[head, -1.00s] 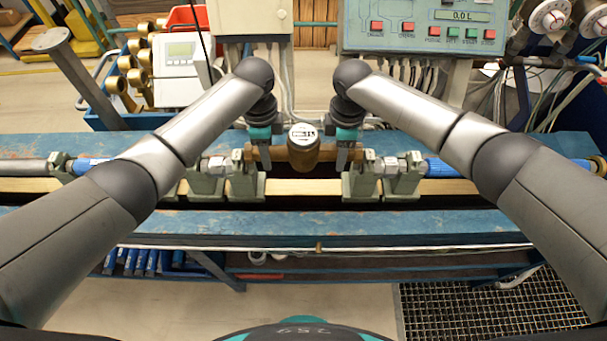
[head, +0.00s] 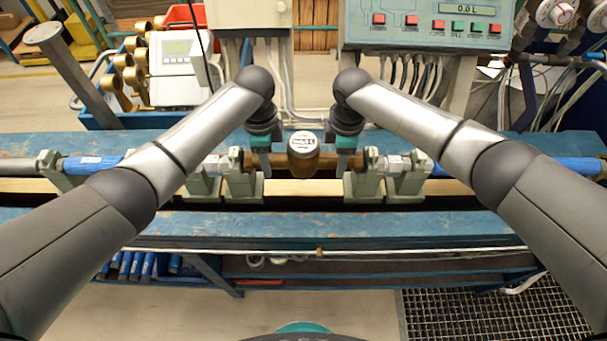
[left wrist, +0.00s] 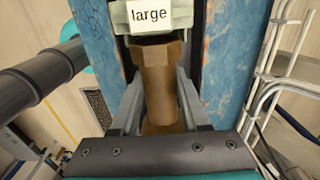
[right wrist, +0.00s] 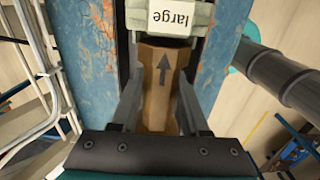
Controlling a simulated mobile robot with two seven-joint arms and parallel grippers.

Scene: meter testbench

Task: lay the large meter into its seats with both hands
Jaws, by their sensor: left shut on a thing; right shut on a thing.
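The large meter (head: 303,163) is a brown brass body with a round white-faced register on top. It lies level across the bench, between and at the two green-grey seats (head: 242,187) (head: 362,187). My left gripper (head: 264,165) is shut on its left pipe, and my right gripper (head: 343,165) is shut on its right pipe. In the left wrist view, the pipe (left wrist: 160,85) runs up to a seat labelled "large" (left wrist: 155,18). In the right wrist view, the pipe (right wrist: 160,90) bears an arrow and meets another "large" seat (right wrist: 172,22). Whether it rests fully in them is unclear.
Blue pipes with metal couplings (head: 95,164) line up on both sides. The blue bench beam (head: 320,228) runs in front. A control panel (head: 425,25) and a white box (head: 250,14) stand behind. Brass fittings (head: 132,78) stand at the back left.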

